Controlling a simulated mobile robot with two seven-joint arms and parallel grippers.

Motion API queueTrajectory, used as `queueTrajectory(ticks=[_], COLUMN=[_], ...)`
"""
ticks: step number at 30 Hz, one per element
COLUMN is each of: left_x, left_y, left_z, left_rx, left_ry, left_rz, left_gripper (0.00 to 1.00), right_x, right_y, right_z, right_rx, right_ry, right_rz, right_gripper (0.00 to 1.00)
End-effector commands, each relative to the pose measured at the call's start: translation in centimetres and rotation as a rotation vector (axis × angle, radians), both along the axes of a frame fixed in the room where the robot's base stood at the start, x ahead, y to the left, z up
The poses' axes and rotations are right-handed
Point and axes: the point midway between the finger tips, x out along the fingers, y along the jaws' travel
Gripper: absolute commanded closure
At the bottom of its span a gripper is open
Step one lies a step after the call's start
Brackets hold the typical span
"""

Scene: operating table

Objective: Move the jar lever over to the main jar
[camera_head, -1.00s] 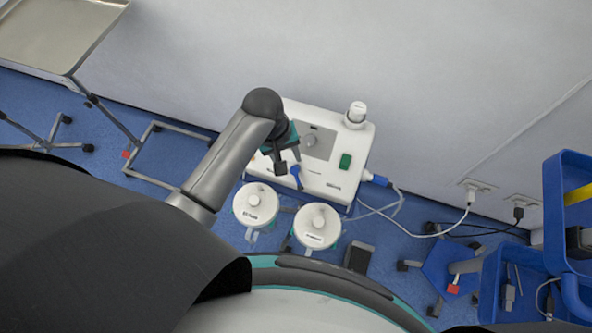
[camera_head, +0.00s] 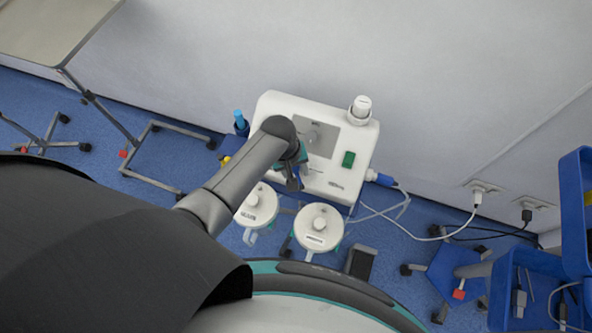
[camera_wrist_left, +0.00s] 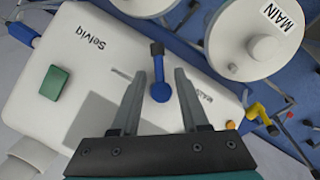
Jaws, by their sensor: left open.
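The jar lever (camera_wrist_left: 160,88) is a blue handle with a dark end on the front of the white suction unit (camera_head: 275,110). In the left wrist view it points up, toward the jars. The main jar (camera_wrist_left: 258,45), white and labelled MAIN, is at the upper right there. In the head view it seems to be the left jar (camera_head: 256,203), partly behind my arm. My left gripper (camera_head: 292,184) is open over the unit's front and hides the lever there. In the wrist view its fingers (camera_wrist_left: 160,76) appear on either side of the lever; contact is unclear. My right gripper is not in view.
A second white jar (camera_head: 318,229) stands right of the main jar in the head view. A green switch (camera_head: 348,159) is on the unit. A blue-capped item (camera_head: 240,122) is left of it. Cables (camera_head: 440,232) run to wall sockets. A blue cart (camera_head: 540,290) is far right.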

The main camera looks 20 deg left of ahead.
Motion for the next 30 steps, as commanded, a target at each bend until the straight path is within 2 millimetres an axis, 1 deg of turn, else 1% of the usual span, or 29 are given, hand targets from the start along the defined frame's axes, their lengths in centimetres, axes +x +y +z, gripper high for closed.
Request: queueTrajectory(ticks=[2, 14, 24, 30], left_x=[0.01, 0.01, 0.03, 0.02], left_y=[-0.02, -0.04, -0.07, -0.09], left_z=[0.03, 0.05, 0.07, 0.17], left_rx=[0.000, -0.001, -0.001, 0.020], left_ry=[0.000, -0.001, -0.001, -0.002], left_rz=[0.000, 0.000, -0.001, -0.031], left_gripper=[0.55, 0.99, 1.00, 1.00], right_x=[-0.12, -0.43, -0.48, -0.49], right_y=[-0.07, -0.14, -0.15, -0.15], right_z=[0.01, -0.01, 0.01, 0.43], right_rx=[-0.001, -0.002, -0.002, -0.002], right_ry=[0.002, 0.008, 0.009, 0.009], right_rz=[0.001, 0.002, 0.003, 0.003], right_gripper=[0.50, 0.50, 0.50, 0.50])
